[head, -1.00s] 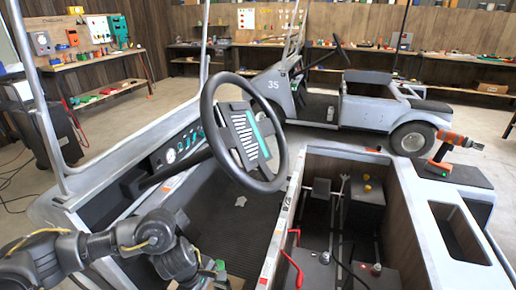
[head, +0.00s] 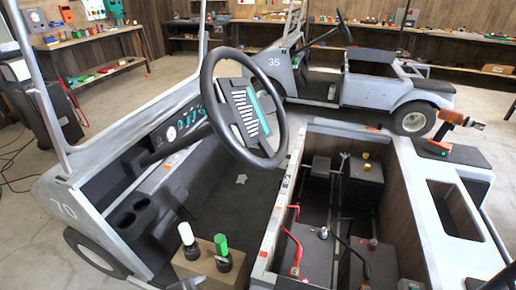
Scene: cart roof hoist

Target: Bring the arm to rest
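Neither of my grippers shows clearly in the head view, and the left arm is out of the picture. Small dark shapes at the bottom edge are too cut off to identify. The grey cart with number 70 fills the foreground, with its black steering wheel (head: 243,108) and dashboard (head: 170,133). A brown box (head: 206,262) near the bottom holds a white-topped item (head: 187,238) and a green-topped item (head: 222,251), both upright. The open rear bay holds a battery-like dark box (head: 316,252) with red cables (head: 293,245).
An orange and black drill (head: 451,128) stands on a dark pad (head: 452,152) at the right. Another grey cart (head: 380,88), numbered 35, is parked behind. Workbenches (head: 85,38) line the walls.

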